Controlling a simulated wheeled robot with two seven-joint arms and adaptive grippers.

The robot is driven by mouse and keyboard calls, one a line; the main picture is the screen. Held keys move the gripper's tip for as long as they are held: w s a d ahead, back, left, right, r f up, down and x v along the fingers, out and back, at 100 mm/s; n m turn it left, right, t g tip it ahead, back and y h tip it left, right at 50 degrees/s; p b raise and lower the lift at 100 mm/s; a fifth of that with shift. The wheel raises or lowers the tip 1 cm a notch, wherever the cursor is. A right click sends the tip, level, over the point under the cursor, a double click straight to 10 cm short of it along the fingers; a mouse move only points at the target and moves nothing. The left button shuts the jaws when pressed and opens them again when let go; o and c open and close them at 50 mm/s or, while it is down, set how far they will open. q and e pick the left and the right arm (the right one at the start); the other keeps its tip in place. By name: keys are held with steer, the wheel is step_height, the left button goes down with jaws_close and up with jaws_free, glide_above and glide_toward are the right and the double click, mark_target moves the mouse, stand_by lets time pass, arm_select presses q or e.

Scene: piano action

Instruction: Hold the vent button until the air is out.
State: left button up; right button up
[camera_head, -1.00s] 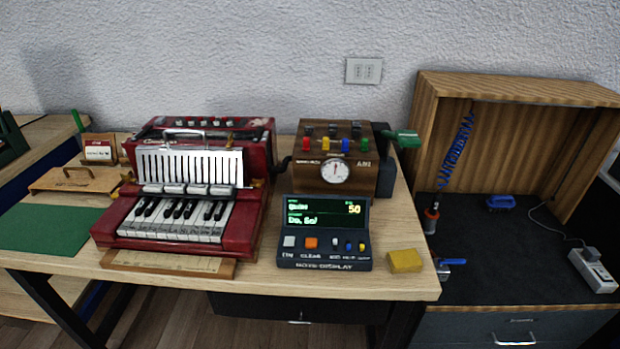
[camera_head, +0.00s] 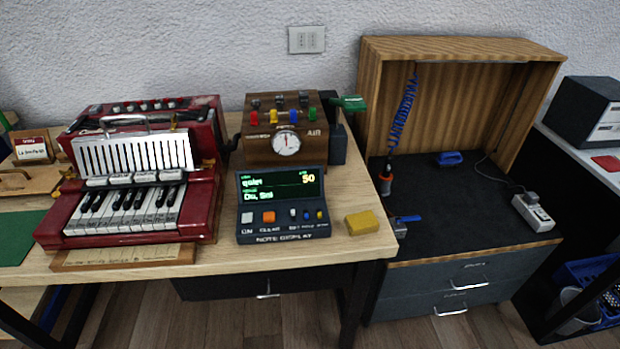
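A red accordion (camera_head: 205,190) with a small piano keyboard (camera_head: 125,209) and white bellows (camera_head: 133,153) stands on the left of the wooden table. I cannot make out which of its parts is the vent button. Behind the display, a wooden box marked AIR (camera_head: 262,151) carries a round gauge (camera_head: 286,143) and several coloured levers; a green handle (camera_head: 348,103) stands at its right. The note display (camera_head: 282,205) is lit, with green text and a yellow 50. Neither of my grippers is in view.
A yellow block (camera_head: 362,223) lies near the table's front right corner. At right, an open wooden cabinet (camera_head: 540,55) has a dark mat with a blue brush (camera_head: 449,158), an orange-and-black tool (camera_head: 385,180) and a power strip (camera_head: 533,212). The mat's middle is clear.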

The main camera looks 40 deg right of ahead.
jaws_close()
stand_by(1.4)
